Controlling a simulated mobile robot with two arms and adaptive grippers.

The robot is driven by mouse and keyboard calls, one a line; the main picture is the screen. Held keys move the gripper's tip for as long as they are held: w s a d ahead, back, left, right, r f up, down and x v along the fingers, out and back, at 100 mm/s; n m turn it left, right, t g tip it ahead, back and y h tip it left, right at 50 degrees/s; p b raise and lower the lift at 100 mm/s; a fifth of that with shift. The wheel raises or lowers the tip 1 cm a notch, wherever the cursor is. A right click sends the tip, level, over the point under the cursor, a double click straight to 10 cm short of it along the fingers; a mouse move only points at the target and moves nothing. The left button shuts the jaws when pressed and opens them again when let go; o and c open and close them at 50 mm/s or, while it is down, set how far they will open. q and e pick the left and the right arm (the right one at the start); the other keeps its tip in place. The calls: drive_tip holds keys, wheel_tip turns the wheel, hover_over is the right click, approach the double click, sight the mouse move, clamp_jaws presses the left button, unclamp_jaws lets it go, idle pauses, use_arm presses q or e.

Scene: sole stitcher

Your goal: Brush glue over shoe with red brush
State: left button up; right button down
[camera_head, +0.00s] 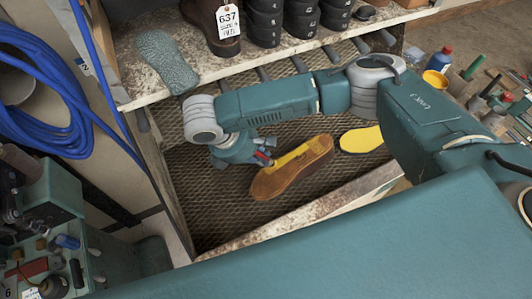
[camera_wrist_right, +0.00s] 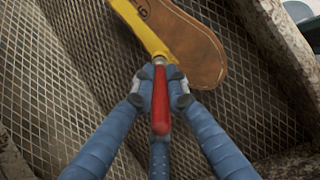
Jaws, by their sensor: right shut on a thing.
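The brown shoe (camera_head: 284,177), seen as a sole-shaped piece, lies on the mesh shelf below the upper ledge. It also shows at the top of the right wrist view (camera_wrist_right: 190,45). My right gripper (camera_head: 264,158) is at the shoe's left end. In the right wrist view its fingers (camera_wrist_right: 160,90) are shut on the red brush (camera_wrist_right: 160,105), whose metal collar meets the yellow strip. The brush tip is not clear. My left gripper is not in view.
A yellow sole (camera_head: 362,140) lies right of the shoe on the mesh shelf (camera_head: 205,190). Bottles and tools crowd the right bench. Blue hose (camera_head: 60,90) hangs left.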

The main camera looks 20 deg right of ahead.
drive_tip(key=s+a+f, duration=0.1)
drive_tip(key=a+f, duration=0.1)
drive_tip(key=a, duration=0.4)
drive_tip(key=shift+s+a, duration=0.25)
drive_tip(key=shift+s, duration=0.15)
idle(0.4)
drive_tip(key=r, duration=0.2)
drive_tip(key=a, duration=0.1)
drive_tip(key=shift+w+r, duration=0.25)
drive_tip(key=shift+r, duration=0.15)
idle(0.3)
drive_tip(key=d+r, duration=0.3)
drive_tip(key=d, duration=0.8)
drive_tip(key=w+d+r, duration=0.1)
drive_tip(key=d+r, duration=0.2)
drive_tip(key=d, duration=0.9)
drive_tip(key=shift+w+d+r, duration=0.15)
drive_tip(key=shift+d+r, duration=0.15)
drive_tip(key=shift+r, duration=0.1)
